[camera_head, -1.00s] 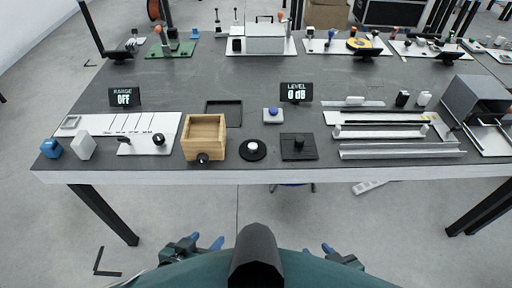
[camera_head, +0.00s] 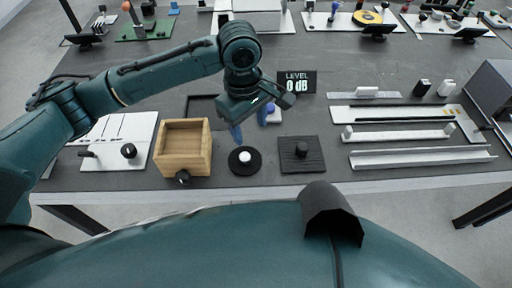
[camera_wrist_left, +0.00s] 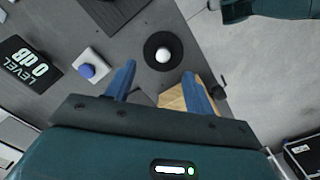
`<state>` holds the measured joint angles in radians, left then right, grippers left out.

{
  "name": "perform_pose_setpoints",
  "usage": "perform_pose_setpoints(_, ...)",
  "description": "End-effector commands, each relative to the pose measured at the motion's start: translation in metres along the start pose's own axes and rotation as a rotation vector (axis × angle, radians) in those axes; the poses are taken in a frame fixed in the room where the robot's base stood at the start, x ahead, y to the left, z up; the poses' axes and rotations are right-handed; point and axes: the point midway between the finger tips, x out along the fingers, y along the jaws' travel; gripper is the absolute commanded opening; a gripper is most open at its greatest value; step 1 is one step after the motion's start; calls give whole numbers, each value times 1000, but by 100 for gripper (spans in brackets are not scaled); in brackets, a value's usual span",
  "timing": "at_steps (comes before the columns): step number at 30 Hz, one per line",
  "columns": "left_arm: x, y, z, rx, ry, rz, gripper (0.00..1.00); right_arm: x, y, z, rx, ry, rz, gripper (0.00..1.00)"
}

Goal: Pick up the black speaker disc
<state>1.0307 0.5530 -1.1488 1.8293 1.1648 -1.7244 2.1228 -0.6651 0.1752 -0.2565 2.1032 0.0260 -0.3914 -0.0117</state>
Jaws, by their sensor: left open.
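The black speaker disc (camera_head: 236,166) lies flat near the table's front edge, a round black plate with a white centre. It also shows in the left wrist view (camera_wrist_left: 151,44), just beyond and between the fingertips. My left gripper (camera_head: 250,124) reaches in from the left and hangs above the table, slightly behind the disc in the head view. Its blue fingers are apart and empty, as the left wrist view (camera_wrist_left: 159,68) also shows. The disc is apart from the fingers. My right gripper is not in view.
A wooden box (camera_head: 183,147) stands left of the disc, and a black square plate with a knob (camera_head: 299,154) lies to its right. A white block with a blue button (camera_head: 273,116) and the LEVEL display (camera_head: 296,83) are behind. Metal rails (camera_head: 420,156) lie further right.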

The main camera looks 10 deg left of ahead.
Motion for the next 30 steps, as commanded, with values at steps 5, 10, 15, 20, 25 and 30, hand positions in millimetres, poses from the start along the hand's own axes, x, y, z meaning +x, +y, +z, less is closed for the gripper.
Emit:
perform_pose_setpoints(5,-5,-7,-13,-78,45,-50,54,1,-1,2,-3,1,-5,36)
perform_pose_setpoints(10,24,-9,-14,-81,45,-52,54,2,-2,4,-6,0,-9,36)
perform_pose_setpoints(15,53,-10,-15,-81,45,-49,54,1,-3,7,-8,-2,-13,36)
perform_pose_setpoints(20,67,-10,-16,-79,44,-46,54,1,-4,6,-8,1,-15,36)
perform_pose_setpoints(25,83,-14,-18,-79,44,-48,54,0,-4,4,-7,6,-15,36)
perform_pose_setpoints(30,109,-17,-20,-78,45,-47,54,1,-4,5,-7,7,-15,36)
